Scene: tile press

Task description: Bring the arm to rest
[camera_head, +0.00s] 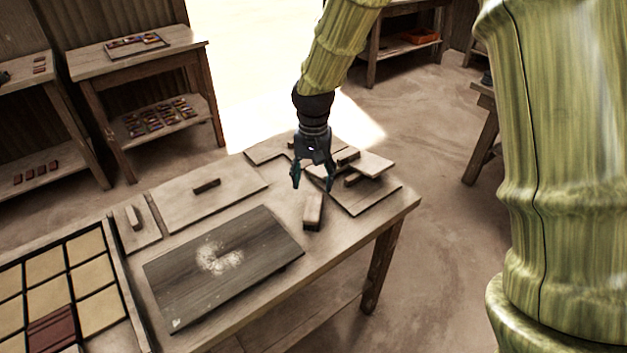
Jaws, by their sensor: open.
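My gripper (312,182) hangs from my green, bamboo-like arm over the right part of the wooden table (287,211). Its dark fingers point down and are spread apart, with nothing seen between them. A small upright wooden block (313,212) stands on the table just below and in front of the fingertips; the gripper looks apart from it. Flat wooden boards with handles (372,196) lie behind and to the right of the gripper, partly hidden by it.
A dark board with pale powder (265,262) lies at the table's front. A board with a handle (178,199) lies behind it. A tray of square tiles (122,292) is at the left. Shelves (185,62) stand behind. Floor is clear to the right (430,130).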

